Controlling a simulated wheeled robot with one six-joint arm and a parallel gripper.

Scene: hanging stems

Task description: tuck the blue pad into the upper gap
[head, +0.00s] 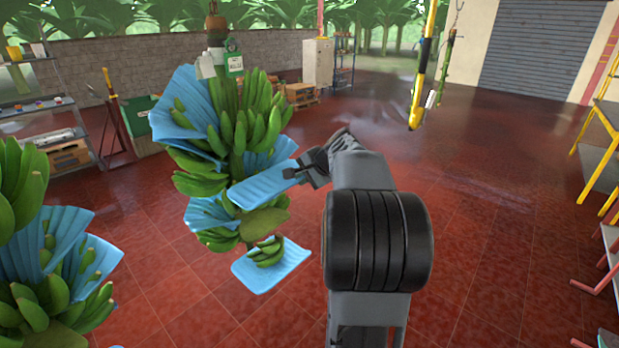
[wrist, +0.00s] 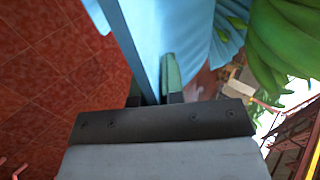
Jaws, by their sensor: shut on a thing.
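The pad also shows in the wrist view (wrist: 140,42), running up from between the fingers. In the head view the pad's left end reaches the middle of the hanging banana bunch (head: 258,118), under the upper green hands. I cannot tell how deep it sits in the gap there. Other blue pads lie in this bunch: one at the upper left (head: 186,108), one at the lower left (head: 208,214), and one at the bottom (head: 272,264).
Another bunch with blue pads (head: 40,245) hangs at the left edge. A yellow hanging tool (head: 421,85) is at the upper right. Shelves (head: 40,110) stand at the left and a yellow-framed rack (head: 600,150) at the right.

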